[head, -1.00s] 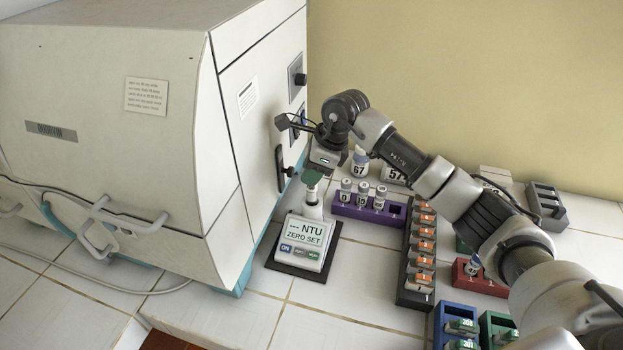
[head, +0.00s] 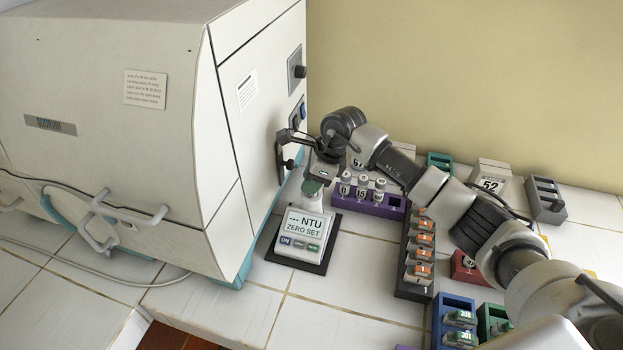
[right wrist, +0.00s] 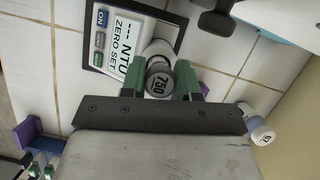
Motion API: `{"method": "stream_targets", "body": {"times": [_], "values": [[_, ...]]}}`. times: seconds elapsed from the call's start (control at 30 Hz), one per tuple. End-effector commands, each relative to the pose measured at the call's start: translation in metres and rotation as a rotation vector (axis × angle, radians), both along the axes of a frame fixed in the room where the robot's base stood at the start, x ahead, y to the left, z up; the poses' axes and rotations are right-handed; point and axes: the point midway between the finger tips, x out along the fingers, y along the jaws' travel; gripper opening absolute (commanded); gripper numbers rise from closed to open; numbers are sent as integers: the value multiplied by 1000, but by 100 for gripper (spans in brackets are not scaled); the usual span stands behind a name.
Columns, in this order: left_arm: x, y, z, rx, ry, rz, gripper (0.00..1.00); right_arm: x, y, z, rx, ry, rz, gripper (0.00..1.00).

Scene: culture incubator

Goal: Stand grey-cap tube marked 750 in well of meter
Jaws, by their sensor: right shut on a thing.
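The turbidity meter (head: 297,247) stands on the tiled bench, its screen reading "--- NTU ZERO SET". It also shows in the right wrist view (right wrist: 122,47), with its pale round well (right wrist: 158,50) at its end. My right gripper (head: 313,186) is just above the well end of the meter. In the right wrist view its green fingers (right wrist: 172,84) are shut on the grey-cap tube marked 750 (right wrist: 160,82). The cap faces the camera and partly covers the well's edge. The tube's lower end is hidden, so I cannot tell whether it is inside the well. My left gripper is not in view.
The large white incubator (head: 110,110) stands close on the left, its door handle near my gripper. A purple rack (head: 368,205) with several capped tubes is right of the meter. The tiles in front are clear.

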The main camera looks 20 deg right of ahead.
Motion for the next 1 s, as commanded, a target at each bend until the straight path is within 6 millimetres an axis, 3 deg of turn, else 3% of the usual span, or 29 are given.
{"method": "stream_targets", "body": {"times": [0.1,0.13,0.27,0.67,0.77,0.8,1.0], "values": [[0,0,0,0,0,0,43,0,0,0,1,-1,0,8],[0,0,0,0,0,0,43,0,0,0,0,-1,0,35],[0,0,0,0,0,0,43,0,0,0,0,-1,0,55],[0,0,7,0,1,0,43,0,0,8,0,0,0,56],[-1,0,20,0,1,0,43,0,0,19,1,-1,-1,56],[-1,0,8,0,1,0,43,0,-5,20,-1,-7,-2,56],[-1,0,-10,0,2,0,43,-7,-22,63,-2,-8,-2,56]]}}
